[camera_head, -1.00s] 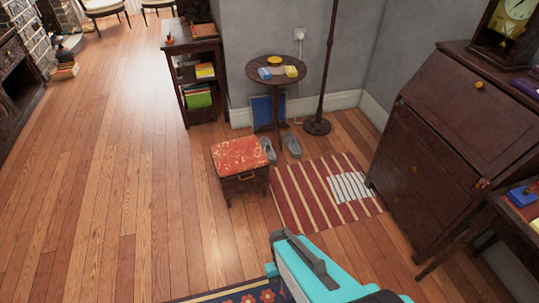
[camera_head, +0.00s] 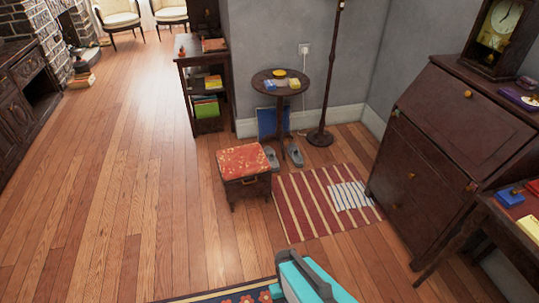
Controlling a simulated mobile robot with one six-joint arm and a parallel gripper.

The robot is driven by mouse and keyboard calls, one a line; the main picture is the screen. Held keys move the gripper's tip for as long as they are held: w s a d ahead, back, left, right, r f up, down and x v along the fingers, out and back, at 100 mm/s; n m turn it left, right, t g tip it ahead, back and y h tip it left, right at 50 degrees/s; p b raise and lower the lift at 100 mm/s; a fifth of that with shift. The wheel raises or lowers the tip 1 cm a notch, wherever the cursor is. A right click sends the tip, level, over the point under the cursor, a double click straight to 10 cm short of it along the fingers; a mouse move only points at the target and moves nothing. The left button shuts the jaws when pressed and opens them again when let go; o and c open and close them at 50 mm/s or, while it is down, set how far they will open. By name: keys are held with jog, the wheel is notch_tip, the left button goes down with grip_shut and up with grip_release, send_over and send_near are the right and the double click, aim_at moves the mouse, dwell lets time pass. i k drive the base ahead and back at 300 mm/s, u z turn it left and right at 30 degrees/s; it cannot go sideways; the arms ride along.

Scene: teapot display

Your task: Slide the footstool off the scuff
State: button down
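The footstool (camera_head: 244,172) stands on the wooden floor in the middle of the view. It has a red and yellow patterned cushion top, a dark wood body and short legs, with a small handle on its front. It stands close to the left edge of the striped rug. I see no scuff on the bare floor around the footstool; the floor under it is hidden. My gripper is not in view.
Grey slippers (camera_head: 295,154) lie just behind the footstool. A small round table (camera_head: 282,78), a lamp pole (camera_head: 330,70) and a bookshelf (camera_head: 187,86) stand behind. The striped rug (camera_head: 305,205) and a dark desk (camera_head: 410,180) are at right. Open floor (camera_head: 120,190) lies left.

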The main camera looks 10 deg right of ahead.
aim_at(237, 191)
jog(key=z, duration=1.1)
jog(key=i, duration=2.15)
jog(key=u, duration=1.05)
